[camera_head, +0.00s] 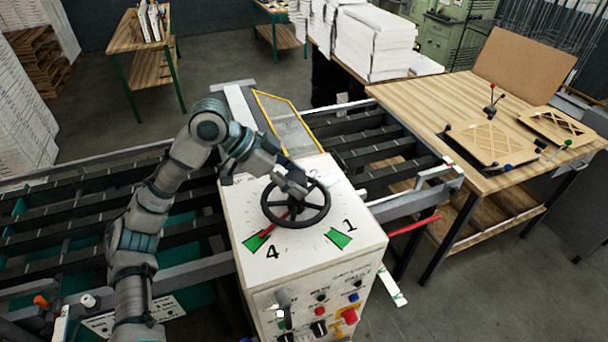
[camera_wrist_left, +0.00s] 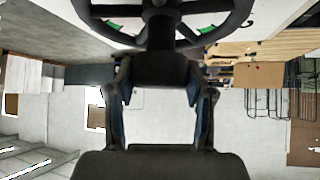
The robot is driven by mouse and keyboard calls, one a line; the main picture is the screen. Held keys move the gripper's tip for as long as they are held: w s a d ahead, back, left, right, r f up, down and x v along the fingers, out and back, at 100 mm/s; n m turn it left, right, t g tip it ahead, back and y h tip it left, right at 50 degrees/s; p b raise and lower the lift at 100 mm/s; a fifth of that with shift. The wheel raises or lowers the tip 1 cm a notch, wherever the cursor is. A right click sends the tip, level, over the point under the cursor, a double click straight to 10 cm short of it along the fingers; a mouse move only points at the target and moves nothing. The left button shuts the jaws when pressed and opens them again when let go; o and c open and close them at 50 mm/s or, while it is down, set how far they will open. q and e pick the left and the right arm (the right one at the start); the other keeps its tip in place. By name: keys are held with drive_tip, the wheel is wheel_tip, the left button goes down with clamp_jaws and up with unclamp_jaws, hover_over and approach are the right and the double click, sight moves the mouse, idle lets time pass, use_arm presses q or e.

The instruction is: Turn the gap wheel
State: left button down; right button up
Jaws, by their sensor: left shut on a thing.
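The gap wheel (camera_head: 269,212) is a black spoked handwheel on the sloped white top of a control box (camera_head: 300,262). The top carries the numbers 4 and 1 and green marks, and a red pointer shows under the wheel towards the mark by 4. The exact contact is partly hidden. My right gripper is not in view.
Buttons and knobs, one of them a red button (camera_head: 350,316), sit on the box's front face. Slatted conveyor beds (camera_head: 375,150) lie on both sides. A wooden table (camera_head: 455,95) with flat boards stands at the right.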

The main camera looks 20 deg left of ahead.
use_arm(q)
drive_tip(key=shift+c, duration=2.1)
unclamp_jaws()
drive_tip(key=shift+w, duration=0.1)
drive_tip(key=v, duration=1.2)
drive_tip(key=shift+a, duration=0.15)
